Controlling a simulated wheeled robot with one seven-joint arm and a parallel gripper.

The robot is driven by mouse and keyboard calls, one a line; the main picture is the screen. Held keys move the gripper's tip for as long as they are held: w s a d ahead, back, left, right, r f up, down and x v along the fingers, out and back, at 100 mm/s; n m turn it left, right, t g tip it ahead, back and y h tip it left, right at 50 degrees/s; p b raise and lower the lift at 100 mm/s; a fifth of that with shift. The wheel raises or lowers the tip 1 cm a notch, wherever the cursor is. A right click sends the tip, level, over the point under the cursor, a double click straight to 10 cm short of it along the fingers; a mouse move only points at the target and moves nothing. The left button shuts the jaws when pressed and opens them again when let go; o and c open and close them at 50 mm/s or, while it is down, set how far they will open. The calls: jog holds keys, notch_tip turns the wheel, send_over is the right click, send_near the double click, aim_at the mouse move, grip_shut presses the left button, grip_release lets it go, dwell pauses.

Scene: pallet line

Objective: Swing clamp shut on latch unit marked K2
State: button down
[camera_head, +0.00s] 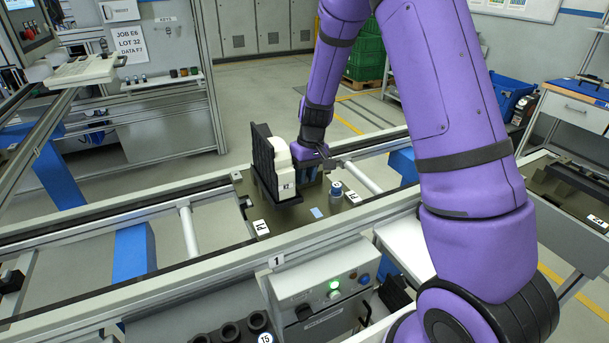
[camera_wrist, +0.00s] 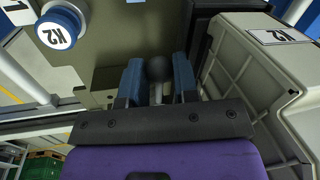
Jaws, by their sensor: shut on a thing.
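My gripper (camera_head: 309,172) reaches down over the pallet, beside a pale block (camera_head: 284,178) with a black upright plate (camera_head: 262,157). In the wrist view its blue fingers (camera_wrist: 157,80) are shut on a black ball knob (camera_wrist: 158,68) on a pale stem. To their right is a pale ribbed housing (camera_wrist: 268,80) with a K2 label (camera_wrist: 278,36). To their left is a blue round part (camera_wrist: 65,14) with a K2 disc; a blue round post also shows in the head view (camera_head: 336,194). The clamp's hinge is hidden, and I cannot tell its angle.
The dark olive pallet (camera_head: 291,222) lies on the conveyor between two rails, with labels on its deck. A control box (camera_head: 318,283) with a lit green button stands in front. A crossbar (camera_head: 188,230) lies left of the pallet. My arm blocks much of the right side.

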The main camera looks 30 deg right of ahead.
jog(key=shift+d, duration=0.1)
jog(key=n, duration=0.1)
jog(key=d+n, duration=0.2)
jog(key=n, duration=0.1)
jog(key=shift+w+d+g, duration=0.25)
jog(key=shift+w+g, duration=0.05)
jog(key=shift+g, duration=0.1)
jog(key=n, duration=0.1)
jog(key=w+d+n, duration=0.1)
jog(key=n, duration=0.1)
jog(key=d+n+h, duration=0.1)
jog(key=shift+w+d+n+g, duration=0.25)
jog(key=shift+w+n+g, duration=0.05)
jog(key=shift+w, duration=0.05)
jog(key=n, duration=0.1)
jog(key=w+d+n, duration=0.1)
jog(key=n, duration=0.1)
jog(key=w+n, duration=0.1)
jog(key=shift+w+d+n+h, duration=0.2)
jog(key=shift+d+n+h, duration=0.1)
jog(key=w+n, duration=0.2)
jog(key=n, duration=0.1)
jog(key=shift+d+h, duration=0.25)
jog(key=shift+h, duration=0.05)
jog(key=shift+w+n, duration=0.55)
jog(key=shift+n, duration=0.35)
jog(key=c, duration=0.9)
grip_release()
